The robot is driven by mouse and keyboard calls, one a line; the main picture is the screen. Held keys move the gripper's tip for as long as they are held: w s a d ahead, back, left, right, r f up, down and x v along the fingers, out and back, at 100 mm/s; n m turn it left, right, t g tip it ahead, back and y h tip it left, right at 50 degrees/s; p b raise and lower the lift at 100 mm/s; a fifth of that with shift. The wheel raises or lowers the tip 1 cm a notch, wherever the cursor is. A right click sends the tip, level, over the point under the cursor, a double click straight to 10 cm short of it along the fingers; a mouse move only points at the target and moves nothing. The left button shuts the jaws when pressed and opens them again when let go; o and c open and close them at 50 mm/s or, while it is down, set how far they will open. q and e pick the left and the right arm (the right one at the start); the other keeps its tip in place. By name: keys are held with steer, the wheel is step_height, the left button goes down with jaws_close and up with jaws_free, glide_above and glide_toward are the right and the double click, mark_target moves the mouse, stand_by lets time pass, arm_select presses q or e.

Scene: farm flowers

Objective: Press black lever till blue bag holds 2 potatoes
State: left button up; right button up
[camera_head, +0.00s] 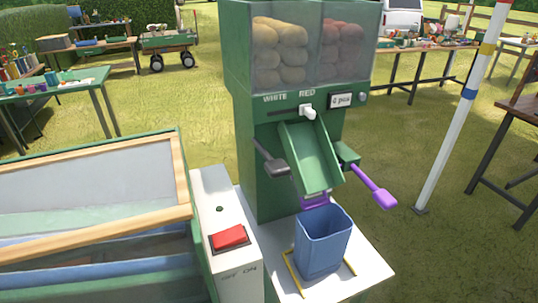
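A green dispenser (243,75) stands in the middle, with pale potatoes (280,52) behind its left window and red ones (342,42) behind its right. The black lever (271,158) sticks out on the left of the green chute (312,158). A purple lever (372,186) sticks out on the right. A white slider knob (308,112) sits under the word RED. The blue bag (323,243) stands upright and open below the chute's purple-edged mouth; I see no potato in its visible inside, but its bottom is hidden. Neither of my grippers is in view.
A white box with a red switch (229,237) stands left of the bag, beside a wood-framed green machine (90,235). A yellow bracket (291,273) lies around the bag on a white platform (372,272). A striped pole (455,125) stands at right. Tables line the grass behind.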

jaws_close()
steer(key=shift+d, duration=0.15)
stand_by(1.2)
